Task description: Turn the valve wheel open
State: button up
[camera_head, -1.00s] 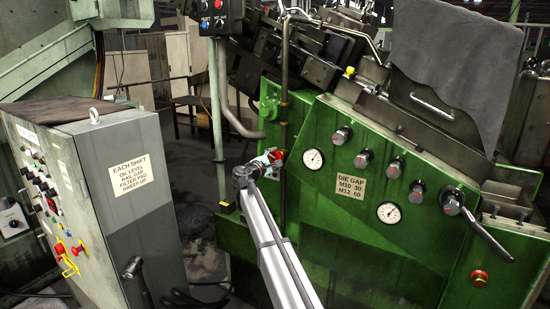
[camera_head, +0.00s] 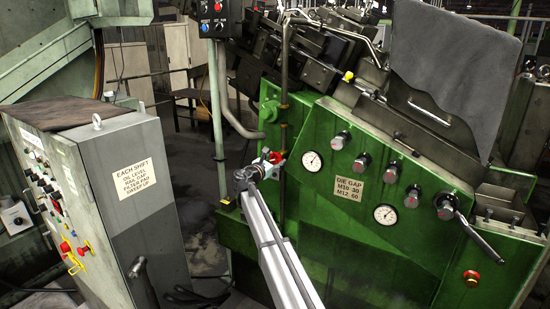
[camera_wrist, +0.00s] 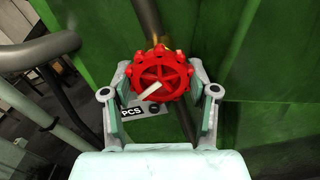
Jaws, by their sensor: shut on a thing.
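The red valve wheel (camera_wrist: 160,74) is in the upper middle of the wrist view, in front of the green machine, with a pale bar across its face. In the head view the wheel (camera_head: 278,158) is a small red spot at the machine's left side, partly hidden by my arm. My gripper (camera_wrist: 160,88) has one finger on each side of the wheel, shut on its rim. In the head view my gripper (camera_head: 267,162) is at the wheel.
A dark vertical pipe (camera_head: 284,115) runs beside the wheel. The green machine (camera_head: 340,235) has gauges, knobs and a lever (camera_head: 482,238) to the right. A grey control cabinet (camera_head: 165,215) stands to the left. A small label (camera_wrist: 132,112) sits below the wheel.

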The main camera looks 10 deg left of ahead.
jog(key=shift+w+r+n, duration=0.1)
jog(key=shift+r+n, duration=0.05)
jog(key=shift+n, duration=0.35)
jog(key=o, duration=1.2)
jog(key=shift+c, duration=0.2)
jog(key=shift+s+a+f, duration=0.15)
jog(key=shift+s+f, duration=0.05)
jog(key=shift+s, duration=0.35)
jog(key=v, duration=0.7)
jog(key=shift+r, duration=0.15)
jog(key=shift+w+a, duration=0.1)
jog(key=shift+a, duration=0.05)
